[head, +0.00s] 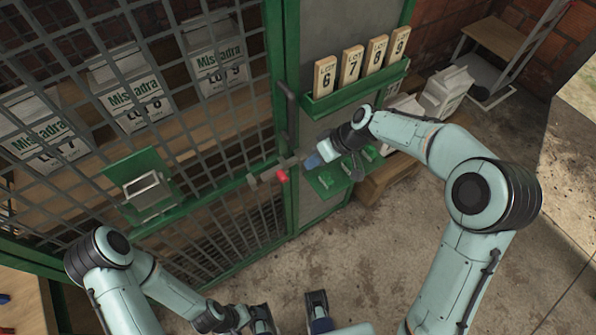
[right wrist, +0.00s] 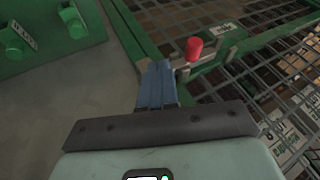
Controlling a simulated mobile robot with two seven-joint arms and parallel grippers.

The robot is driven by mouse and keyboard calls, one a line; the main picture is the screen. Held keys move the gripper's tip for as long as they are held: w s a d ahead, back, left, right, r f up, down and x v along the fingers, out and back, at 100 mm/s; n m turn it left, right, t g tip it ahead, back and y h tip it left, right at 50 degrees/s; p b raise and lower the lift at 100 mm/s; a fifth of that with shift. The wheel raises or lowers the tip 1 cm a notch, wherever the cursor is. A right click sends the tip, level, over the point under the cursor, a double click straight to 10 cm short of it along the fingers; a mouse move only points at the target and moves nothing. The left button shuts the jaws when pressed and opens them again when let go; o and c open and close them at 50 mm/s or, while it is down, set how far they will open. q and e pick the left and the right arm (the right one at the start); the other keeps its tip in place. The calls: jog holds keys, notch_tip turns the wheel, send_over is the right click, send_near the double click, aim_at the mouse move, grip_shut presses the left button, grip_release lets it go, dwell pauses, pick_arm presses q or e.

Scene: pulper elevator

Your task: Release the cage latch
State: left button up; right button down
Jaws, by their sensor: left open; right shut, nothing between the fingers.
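The cage latch (head: 268,174) is a grey metal bar with a red knob (head: 283,176), mounted across the green cage frame beside the mesh door. In the right wrist view the red knob (right wrist: 194,48) stands just beyond and right of my fingertips, with the metal latch part (right wrist: 184,72) partly hidden behind them. My right gripper (head: 313,161) is shut and empty, close to the right end of the latch. I cannot tell whether it touches. Its blue fingers are together in the right wrist view (right wrist: 156,82). My left gripper (head: 290,312) is open and empty, low at the bottom of the head view.
A dark vertical handle (head: 288,112) is above the latch. A green rack (head: 356,90) holds lot plates 6 to 9. A green panel with pegs (head: 330,182) lies behind my right gripper. Labelled sacks (head: 130,98) stand behind the mesh. The concrete floor (head: 375,250) is clear.

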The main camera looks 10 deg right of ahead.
jog(key=shift+s+a+f, duration=0.15)
jog(key=shift+a+f, duration=0.25)
jog(key=shift+a, duration=0.4)
jog(key=shift+s+a+f, duration=0.2)
jog(key=shift+a+f, duration=0.2)
jog(key=shift+a, duration=0.35)
jog(key=shift+s+a+f, duration=0.15)
jog(key=shift+a+f, duration=0.25)
jog(key=shift+a, duration=0.4)
jog(key=shift+s+a+b, duration=0.2)
jog(key=shift+s+a, duration=0.15)
jog(key=shift+a, duration=0.5)
jog(key=shift+s+a+b, duration=0.15)
jog(key=shift+s+a, duration=0.15)
jog(key=shift+a, duration=0.5)
jog(key=shift+s+a+b, duration=0.2)
jog(key=shift+s+a, duration=0.15)
jog(key=shift+a, duration=0.5)
